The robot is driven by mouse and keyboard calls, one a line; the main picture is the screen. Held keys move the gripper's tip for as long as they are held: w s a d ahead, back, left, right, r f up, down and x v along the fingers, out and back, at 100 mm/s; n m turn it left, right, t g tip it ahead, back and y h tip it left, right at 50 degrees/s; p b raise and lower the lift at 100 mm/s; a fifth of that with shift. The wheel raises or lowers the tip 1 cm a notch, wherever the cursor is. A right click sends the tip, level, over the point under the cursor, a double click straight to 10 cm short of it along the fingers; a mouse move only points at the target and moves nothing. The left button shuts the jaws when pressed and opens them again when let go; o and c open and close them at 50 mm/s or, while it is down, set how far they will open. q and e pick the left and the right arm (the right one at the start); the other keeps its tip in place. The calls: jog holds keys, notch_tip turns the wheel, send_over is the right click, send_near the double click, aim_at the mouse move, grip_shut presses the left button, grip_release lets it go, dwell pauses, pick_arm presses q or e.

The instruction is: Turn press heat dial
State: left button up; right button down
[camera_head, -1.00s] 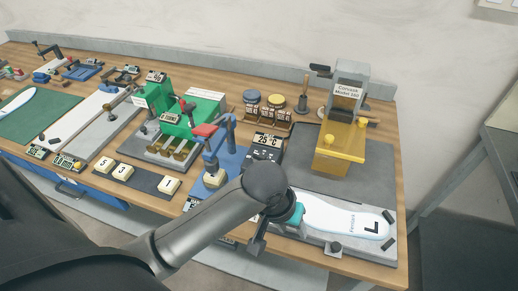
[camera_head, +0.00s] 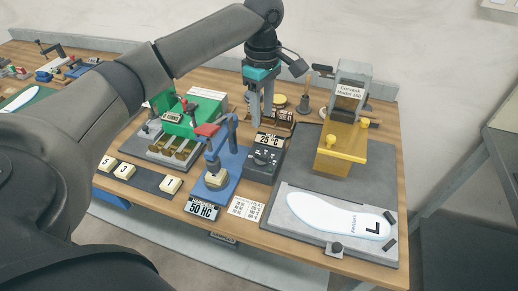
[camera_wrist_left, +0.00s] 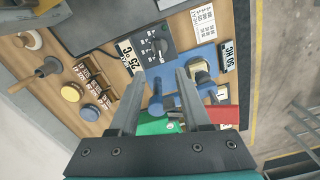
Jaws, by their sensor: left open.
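A display (camera_head: 270,140) reading 25 °C stands at the back of the box. The left wrist view shows the box face with the dial (camera_wrist_left: 159,44) and the display (camera_wrist_left: 131,57). My left gripper (camera_head: 260,119) points down above and behind the box, open and empty, apart from the dial. Its two fingers (camera_wrist_left: 157,75) show spread in the left wrist view. My right gripper is not in view.
A blue clamp fixture (camera_head: 222,166) stands left of the box, with a 50 HC sign (camera_head: 202,208) in front. A white insole (camera_head: 330,214) marked L lies on a grey plate (camera_head: 300,237). Round-topped pots and a green machine (camera_head: 178,122) stand nearby.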

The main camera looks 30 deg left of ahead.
aim_at(259, 154)
pick_arm(q)
jog(key=shift+n, duration=0.5)
jog(key=f+b, duration=0.1)
jog(key=f, duration=0.3)
jog(key=f+b, duration=0.1)
jog(key=f, duration=0.4)
jog(key=a+f, duration=0.1)
jog(key=f, duration=0.4)
jog(key=shift+w+b, duration=0.1)
jog(key=shift+b, duration=0.3)
grip_shut()
